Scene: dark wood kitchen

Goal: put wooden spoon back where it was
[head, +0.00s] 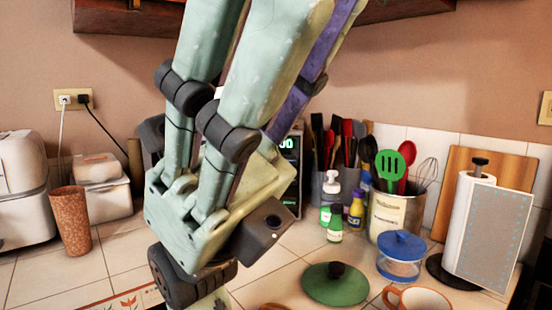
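I cannot make out a wooden spoon for certain. A small brown piece (272,306) shows at the bottom edge, cut off, and I cannot tell what it is. A metal crock (392,216) at the right holds a green slotted spatula, a red utensil and a whisk. Behind it, a dark holder (322,183) is packed with red and black-handled utensils. My mint-green arm crosses the middle of the view and runs out at the bottom. My gripper's fingertips are not visible, so I cannot see whether it holds anything.
A green lid (335,284), a blue-lidded glass jar (400,257) and an orange-rimmed cup (416,299) stand at the front right. Small bottles (335,222) stand behind. A paper towel roll (474,225) is at the right. A brown tumbler (70,218) stands left, with clear tiles before it.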

